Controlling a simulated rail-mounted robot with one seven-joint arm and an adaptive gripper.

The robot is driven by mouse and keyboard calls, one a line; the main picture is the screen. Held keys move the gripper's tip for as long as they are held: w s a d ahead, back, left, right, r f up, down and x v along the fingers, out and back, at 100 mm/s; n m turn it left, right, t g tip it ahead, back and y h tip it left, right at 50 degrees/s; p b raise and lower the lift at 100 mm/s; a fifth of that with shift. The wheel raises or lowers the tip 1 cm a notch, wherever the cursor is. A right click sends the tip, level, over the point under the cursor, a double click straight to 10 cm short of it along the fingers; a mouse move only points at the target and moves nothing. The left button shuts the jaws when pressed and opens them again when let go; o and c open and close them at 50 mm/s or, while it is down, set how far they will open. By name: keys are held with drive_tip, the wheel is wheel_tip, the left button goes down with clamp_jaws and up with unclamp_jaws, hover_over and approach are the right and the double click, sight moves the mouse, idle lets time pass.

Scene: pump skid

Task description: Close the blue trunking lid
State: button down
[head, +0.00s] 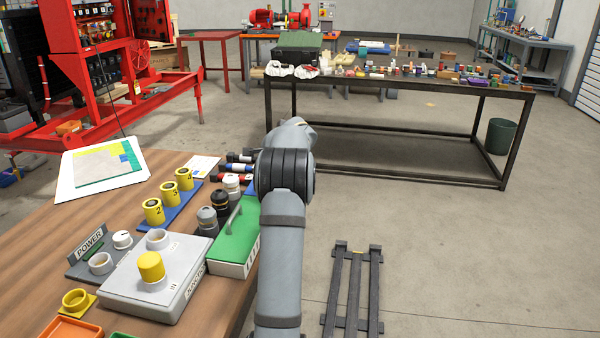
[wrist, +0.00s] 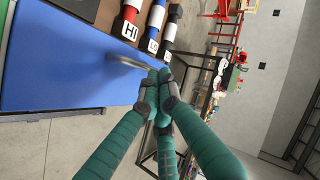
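The blue trunking lid (wrist: 60,75) fills the left of the wrist view as a broad flat blue panel. A grey arched handle (wrist: 128,62) stands on it near its right edge. My gripper (wrist: 162,78) has its teal fingers drawn together, tips meeting beside the handle's right end. I cannot tell whether the tips touch the handle; no part of it clearly shows between them. In the head view my arm hides the gripper and nearly all of the lid; only a small blue patch (head: 250,188) shows left of the arm.
Plugs marked HI (wrist: 130,27) and LO (wrist: 154,40) lie beyond the lid. A green lid with a handle (head: 236,238), a grey box with a yellow knob (head: 152,268) and numbered yellow cylinders (head: 169,194) stand on the wooden bench (head: 40,262). Open floor lies to the right.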

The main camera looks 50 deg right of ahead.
drive_tip(key=d+r+v, duration=0.1)
drive_tip(key=r+v, duration=0.1)
drive_tip(key=v, duration=1)
drive_tip(key=shift+w+d+r, duration=0.2)
drive_tip(key=shift+d+r, duration=0.05)
drive_tip(key=x, duration=0.4)
drive_tip(key=a+f+x, duration=0.1)
drive_tip(key=x, duration=0.3)
drive_tip(key=s+f+x, duration=0.1)
drive_tip(key=x, duration=0.3)
drive_tip(key=shift+w+a+f, duration=0.1)
drive_tip(key=shift+w+a, duration=0.05)
drive_tip(key=shift+w+a+f+b, duration=0.15)
drive_tip(key=shift+w+f+b, duration=0.1)
drive_tip(key=shift+f+b, duration=0.1)
drive_tip(key=shift+r, duration=0.1)
drive_tip(key=shift+s, duration=0.1)
